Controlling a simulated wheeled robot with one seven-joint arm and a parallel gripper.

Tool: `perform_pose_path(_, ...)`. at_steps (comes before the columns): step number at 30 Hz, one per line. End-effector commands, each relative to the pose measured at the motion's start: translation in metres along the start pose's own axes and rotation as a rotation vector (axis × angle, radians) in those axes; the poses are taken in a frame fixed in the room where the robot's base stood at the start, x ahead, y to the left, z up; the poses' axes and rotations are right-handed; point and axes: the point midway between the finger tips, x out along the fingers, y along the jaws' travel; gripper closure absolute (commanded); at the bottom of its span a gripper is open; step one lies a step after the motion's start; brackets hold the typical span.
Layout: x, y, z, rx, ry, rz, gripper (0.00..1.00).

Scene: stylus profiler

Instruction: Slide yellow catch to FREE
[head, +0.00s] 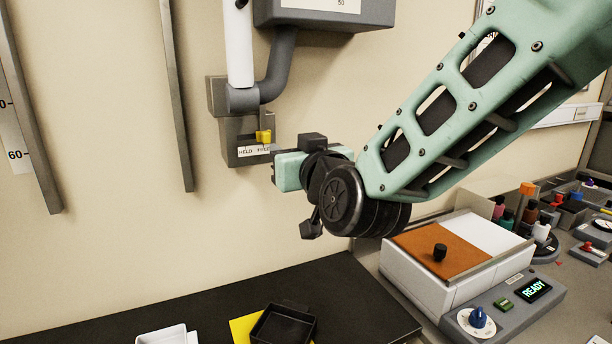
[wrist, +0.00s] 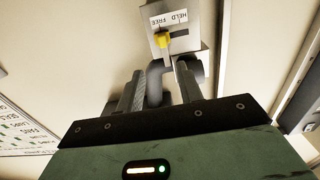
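The yellow catch (head: 264,136) sits on a grey metal bracket (head: 233,140) on the wall, above a white label reading HELD and FREE. The catch stands at the FREE end of its slot; the wrist view also shows the catch (wrist: 163,40) by the word FREE, with empty slot beside HELD. My gripper (head: 275,172) is just below and right of the bracket in the head view, its fingers mostly hidden. In the wrist view my gripper (wrist: 159,88) has its two fingers apart, with nothing held between them. The catch lies beyond the fingertips, apart from them.
A grey bent pipe (head: 277,70) and a grey box (head: 325,12) are above the bracket. A vertical metal rail (head: 177,95) is to its left. Below are a black tray (head: 284,325), a white tray (head: 167,337) and an instrument with a READY display (head: 535,290).

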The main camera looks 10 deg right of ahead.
Motion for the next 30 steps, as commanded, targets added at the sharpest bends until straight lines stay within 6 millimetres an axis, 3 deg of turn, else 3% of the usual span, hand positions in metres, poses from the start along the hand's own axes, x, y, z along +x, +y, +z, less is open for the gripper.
perform_pose_path(3, -0.024, 0.000, 0.002, 0.000, 0.002, -0.001, 0.64)
perform_pose_path(9, -0.049, 0.000, 0.001, -0.001, 0.001, -0.001, 0.64)
perform_pose_path(24, -0.057, 0.001, 0.000, -0.001, -0.001, 0.001, 0.64)
perform_pose_path(28, -0.061, -0.009, 0.017, 0.002, -0.079, -0.051, 0.64)
perform_pose_path(30, -0.067, -0.020, 0.037, 0.003, -0.173, -0.109, 0.64)
